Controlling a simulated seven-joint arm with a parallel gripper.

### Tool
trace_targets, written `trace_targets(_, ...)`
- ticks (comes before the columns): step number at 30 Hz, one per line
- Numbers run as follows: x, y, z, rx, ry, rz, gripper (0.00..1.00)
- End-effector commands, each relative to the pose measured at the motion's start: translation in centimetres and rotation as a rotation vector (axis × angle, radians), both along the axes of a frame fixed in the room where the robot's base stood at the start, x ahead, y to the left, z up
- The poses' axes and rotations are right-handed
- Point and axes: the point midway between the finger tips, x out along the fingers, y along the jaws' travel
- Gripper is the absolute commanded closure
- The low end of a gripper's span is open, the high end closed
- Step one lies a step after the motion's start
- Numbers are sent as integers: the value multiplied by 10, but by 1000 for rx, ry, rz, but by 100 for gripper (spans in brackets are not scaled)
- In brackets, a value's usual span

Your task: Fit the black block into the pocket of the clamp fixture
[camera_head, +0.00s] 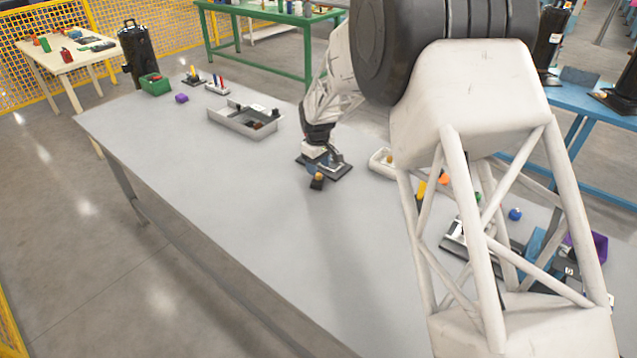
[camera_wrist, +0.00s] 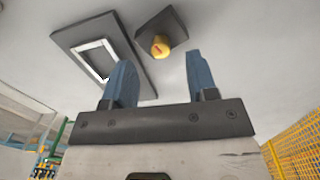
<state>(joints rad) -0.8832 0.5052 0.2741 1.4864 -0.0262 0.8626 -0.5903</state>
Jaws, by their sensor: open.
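The black block (camera_wrist: 175,24) sits on the table, with a yellow knob on top, between and beyond my fingertips in the wrist view. In the head view the black block (camera_head: 317,184) is just in front of my gripper (camera_head: 314,169). The clamp fixture (camera_wrist: 72,38) is a dark plate with a light-rimmed rectangular pocket, left of the block and beside my left finger. The fixture (camera_head: 341,169) is partly hidden by my gripper in the head view. My gripper (camera_wrist: 159,58) is open, with blue fingers apart and nothing between them. The pocket looks empty.
A grey tray (camera_head: 232,119) with dark parts stands left of the fixture. A light tray (camera_head: 379,163) lies to its right. The front of the grey table (camera_head: 230,190) is clear.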

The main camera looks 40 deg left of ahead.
Motion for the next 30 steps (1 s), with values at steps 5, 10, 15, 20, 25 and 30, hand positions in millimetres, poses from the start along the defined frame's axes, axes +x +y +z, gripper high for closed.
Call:
trace_targets(5,-1,-2,-22,-1,1,0,47)
trace_targets(10,0,-2,-36,0,0,0,47)
trace_targets(15,0,-2,-38,1,-1,0,47)
trace_targets(20,0,-2,-38,0,0,0,47)
trace_targets(25,0,-2,-38,0,0,0,47)
trace_targets(30,0,-2,-38,0,0,0,55)
